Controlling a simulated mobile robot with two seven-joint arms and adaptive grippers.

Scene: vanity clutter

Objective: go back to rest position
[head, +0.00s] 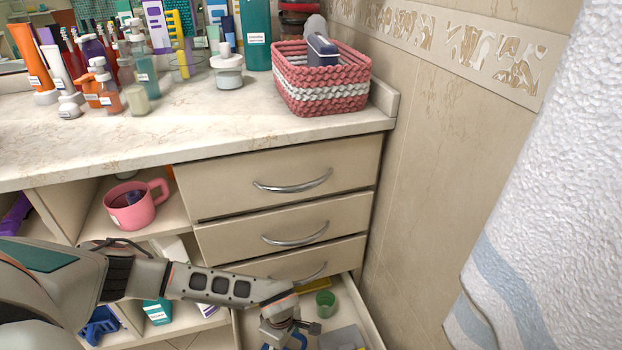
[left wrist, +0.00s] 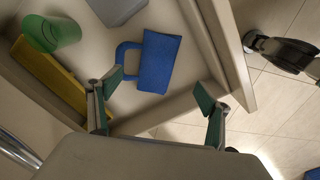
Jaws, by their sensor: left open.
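My left arm reaches in from the left in the head view, and its gripper (head: 285,335) is over the open bottom drawer (head: 362,312), partly cut off by the lower edge. In the left wrist view the left gripper (left wrist: 161,86) is open, with its green-padded fingers spread apart and nothing between them. A blue object with a loop handle (left wrist: 158,62) lies in the drawer ahead of the fingers, apart from them. My right gripper is not in view.
The drawer also holds a green cup (left wrist: 50,33), a yellow bar (left wrist: 46,76) and a grey item (left wrist: 115,8). A pink mug (head: 130,207) sits in an open shelf. Bottles and a woven basket (head: 318,80) crowd the countertop (head: 250,125). A towel (head: 545,200) hangs at right.

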